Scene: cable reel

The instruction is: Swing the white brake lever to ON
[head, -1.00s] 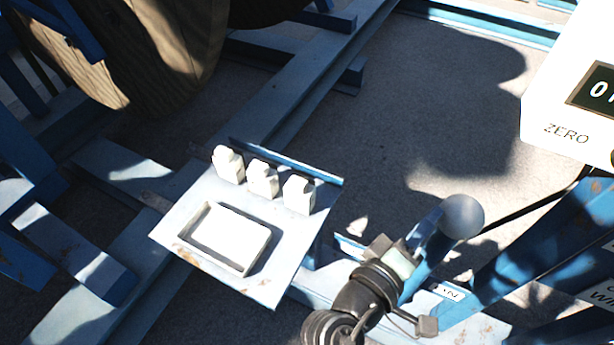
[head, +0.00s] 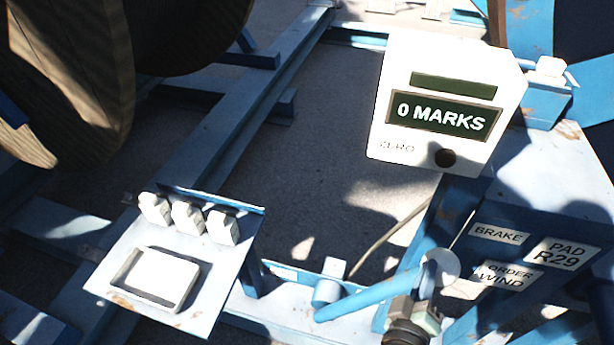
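A pale round knob (head: 441,266), which looks like the end of the white brake lever, shows at the lower right, partly in shadow. A blue bar (head: 365,298) runs from it down to the left. My gripper (head: 420,312) is at the bottom edge, just below the knob. Its pale finger end overlaps the knob area in the picture; I cannot tell whether it touches. Whether its fingers are open or shut is hidden. A BRAKE label (head: 498,234) is on the blue frame to the right. No ON mark is readable now.
A white counter box (head: 400,70) reading 0 MARKS stands above right. A tilted panel (head: 110,285) with several white blocks is at left. A large wooden reel (head: 75,90) fills the upper left. PAD R29 and ORDER WIND labels are at right. Bare floor (head: 300,160) lies between.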

